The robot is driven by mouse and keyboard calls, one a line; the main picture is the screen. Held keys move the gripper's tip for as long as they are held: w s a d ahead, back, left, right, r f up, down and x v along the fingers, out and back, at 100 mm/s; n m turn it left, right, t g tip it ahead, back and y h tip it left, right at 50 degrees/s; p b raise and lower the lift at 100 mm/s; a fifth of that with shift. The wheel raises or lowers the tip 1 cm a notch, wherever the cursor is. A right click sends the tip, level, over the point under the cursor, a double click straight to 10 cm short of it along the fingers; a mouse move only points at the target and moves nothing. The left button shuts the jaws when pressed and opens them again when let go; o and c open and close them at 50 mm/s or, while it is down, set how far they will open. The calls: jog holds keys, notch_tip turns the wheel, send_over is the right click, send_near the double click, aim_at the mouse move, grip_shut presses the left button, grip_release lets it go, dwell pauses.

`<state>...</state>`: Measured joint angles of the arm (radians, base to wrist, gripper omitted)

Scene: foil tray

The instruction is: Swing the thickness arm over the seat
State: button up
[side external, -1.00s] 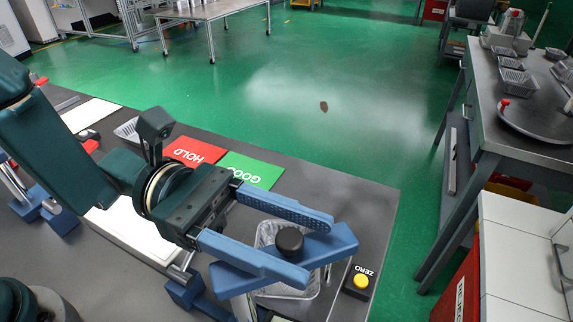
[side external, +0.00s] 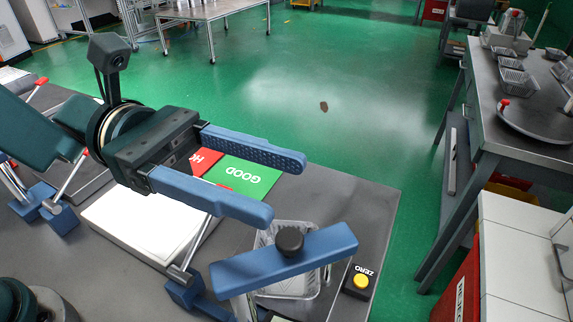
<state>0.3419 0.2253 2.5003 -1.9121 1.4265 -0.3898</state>
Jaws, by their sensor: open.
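The thickness arm appears to be the blue bar (side external: 325,248) with a black round knob (side external: 289,240) on top. It lies across a grey foil tray (side external: 268,238), which it partly covers. My gripper (side external: 285,188) is open and empty, its two blue fingers pointing right.
A box marked ZERO with a yellow button (side external: 361,282) stands right of the tray. Green GOOD (side external: 250,178) and red (side external: 203,161) cards lie behind my gripper. A white plate (side external: 135,222) and blue-based lever fixtures (side external: 60,219) are at left. The bench edge is at right.

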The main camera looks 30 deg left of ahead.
aim_at(280, 232)
jog(key=shift+r, duration=0.45)
jog(key=shift+s+d+r+m+g, duration=0.2)
jog(key=shift+s+r+m+g, duration=0.1)
jog(key=shift+m+g, duration=0.3)
jog(key=shift+d+f+m+g, duration=0.1)
jog(key=shift+d+m+g, duration=0.15)
jog(key=shift+m+g, duration=0.35)
jog(key=f+g, duration=0.1)
jog(key=f, duration=0.1)
jog(key=w+f+m+g, duration=0.1)
jog(key=f+g, duration=0.1)
jog(key=f, duration=0.1)
jog(key=f+m+g+y, duration=0.1)
jog(key=f, duration=0.1)
jog(key=shift+w+d+f+g, duration=0.2)
jog(key=shift+f+g, duration=0.05)
jog(key=shift+g, duration=0.05)
jog(key=shift+x, duration=2.4)
